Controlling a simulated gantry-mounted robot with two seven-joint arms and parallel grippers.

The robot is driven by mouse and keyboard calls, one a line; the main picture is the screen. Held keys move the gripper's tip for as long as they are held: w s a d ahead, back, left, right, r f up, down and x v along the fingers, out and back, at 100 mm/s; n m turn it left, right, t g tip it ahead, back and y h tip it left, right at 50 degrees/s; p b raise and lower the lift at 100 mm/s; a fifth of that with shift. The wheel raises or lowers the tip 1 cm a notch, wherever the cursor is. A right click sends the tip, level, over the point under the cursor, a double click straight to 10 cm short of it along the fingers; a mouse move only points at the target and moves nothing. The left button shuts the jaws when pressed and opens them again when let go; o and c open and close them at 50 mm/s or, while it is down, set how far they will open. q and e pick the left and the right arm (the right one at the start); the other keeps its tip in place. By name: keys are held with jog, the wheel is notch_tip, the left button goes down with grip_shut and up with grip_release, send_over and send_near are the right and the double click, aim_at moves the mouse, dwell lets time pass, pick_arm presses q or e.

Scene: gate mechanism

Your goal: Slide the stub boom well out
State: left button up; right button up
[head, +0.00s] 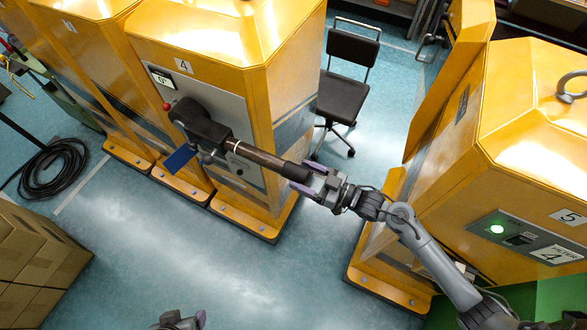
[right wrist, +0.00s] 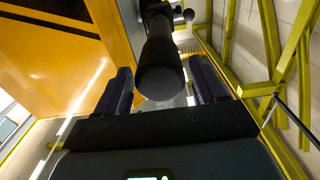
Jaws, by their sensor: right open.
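The stub boom (head: 258,156) sticks out from a dark housing (head: 200,125) on the front of the yellow cabinet marked 4. It has a brown tube and a black end grip. My right gripper (head: 299,174) is open at the outer end of the boom, one finger on each side of the black grip. In the right wrist view the rounded black end (right wrist: 160,80) lies between the two spread fingers, with a gap visible on the right side. My left gripper (head: 180,320) shows only partly at the bottom edge, away from the boom; its opening is unclear.
A black chair (head: 346,85) stands behind the boom. Another yellow cabinet (head: 520,130) with a green-lit panel is on the right, beside my right arm. Cardboard boxes (head: 35,255) and a coiled black cable (head: 52,168) are at left. The floor in front is clear.

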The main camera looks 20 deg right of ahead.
aim_at(294, 172)
jog(key=shift+p+x, duration=0.3)
jog(key=shift+x, duration=1.55)
